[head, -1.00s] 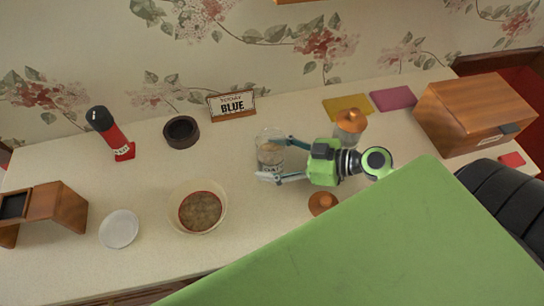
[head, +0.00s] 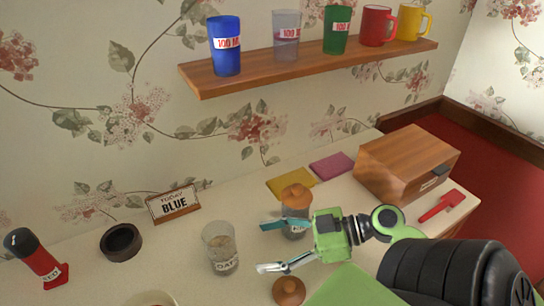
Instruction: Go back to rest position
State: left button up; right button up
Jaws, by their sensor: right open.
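My right gripper (head: 272,246) is green with grey-blue fingers and is open over the counter, its fingers pointing left. Nothing is between its fingers. A clear glass jar with a label (head: 221,248) stands just left of the fingertips, apart from them. A second jar with a copper-coloured lid (head: 296,196) stands behind the gripper, partly hidden by it. A loose round copper-brown lid (head: 289,291) lies in front of the gripper. My left gripper is not in view.
A wooden box (head: 405,165) stands at the right, beside a red tool (head: 441,204). Yellow (head: 290,182) and purple (head: 332,165) cloths lie at the back. A wall shelf (head: 310,65) holds cups.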

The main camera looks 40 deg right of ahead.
jog(key=shift+s+d+r, duration=0.1)
jog(key=shift+s+d, duration=0.1)
dwell(0.5)
